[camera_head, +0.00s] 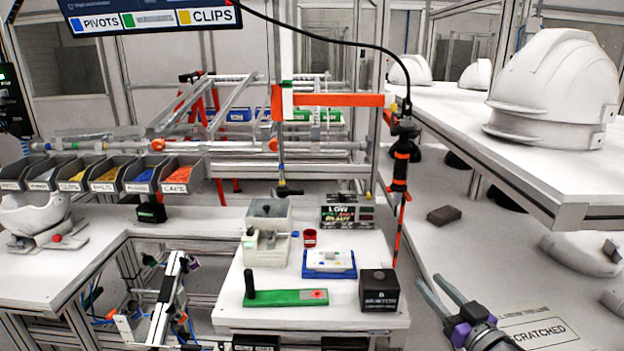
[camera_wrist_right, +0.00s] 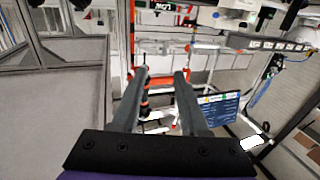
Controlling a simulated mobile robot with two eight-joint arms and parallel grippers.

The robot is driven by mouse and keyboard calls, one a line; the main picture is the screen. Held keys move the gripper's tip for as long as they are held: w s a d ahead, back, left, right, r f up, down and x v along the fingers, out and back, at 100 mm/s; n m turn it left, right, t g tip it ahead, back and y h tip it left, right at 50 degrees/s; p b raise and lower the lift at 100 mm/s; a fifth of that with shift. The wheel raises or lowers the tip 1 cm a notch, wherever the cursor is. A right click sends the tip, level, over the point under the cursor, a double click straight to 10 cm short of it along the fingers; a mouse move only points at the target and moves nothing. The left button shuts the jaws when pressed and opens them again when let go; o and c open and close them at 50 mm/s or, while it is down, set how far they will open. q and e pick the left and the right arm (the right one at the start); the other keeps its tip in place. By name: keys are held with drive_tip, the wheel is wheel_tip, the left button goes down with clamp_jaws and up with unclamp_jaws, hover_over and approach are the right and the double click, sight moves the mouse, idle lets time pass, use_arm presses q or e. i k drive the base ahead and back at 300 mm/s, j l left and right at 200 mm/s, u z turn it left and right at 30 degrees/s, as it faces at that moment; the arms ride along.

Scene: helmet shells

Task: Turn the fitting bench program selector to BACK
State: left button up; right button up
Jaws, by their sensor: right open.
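The fitting bench (camera_head: 225,318) is the white-topped bench in the middle of the head view. A dark box (camera_head: 379,290) with small white lettering stands at its front right corner; it may be the program selector, but I cannot read its labels or setting. A green plate with a red patch (camera_head: 300,297) and an upright black handle (camera_head: 249,284) lies at the front left of the bench. My right gripper (camera_head: 428,281) is open and empty, right of the dark box and apart from it. Its fingers also show in the right wrist view (camera_wrist_right: 161,72). My left gripper is not in view.
A blue tray (camera_head: 329,272), a red cup (camera_head: 310,238) and a grey fixture (camera_head: 267,232) stand on the bench. An orange-and-black tool (camera_head: 401,165) hangs on a cable behind. A shelf with white helmet shells (camera_head: 555,90) is at right. Parts bins (camera_head: 105,178) line the left.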

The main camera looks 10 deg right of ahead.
sight(341, 198)
drive_tip(key=i+u, duration=0.2)
drive_tip(key=i, duration=0.3)
drive_tip(key=i+l+u, duration=0.15)
drive_tip(key=i, duration=0.35)
drive_tip(key=i+z, duration=0.3)
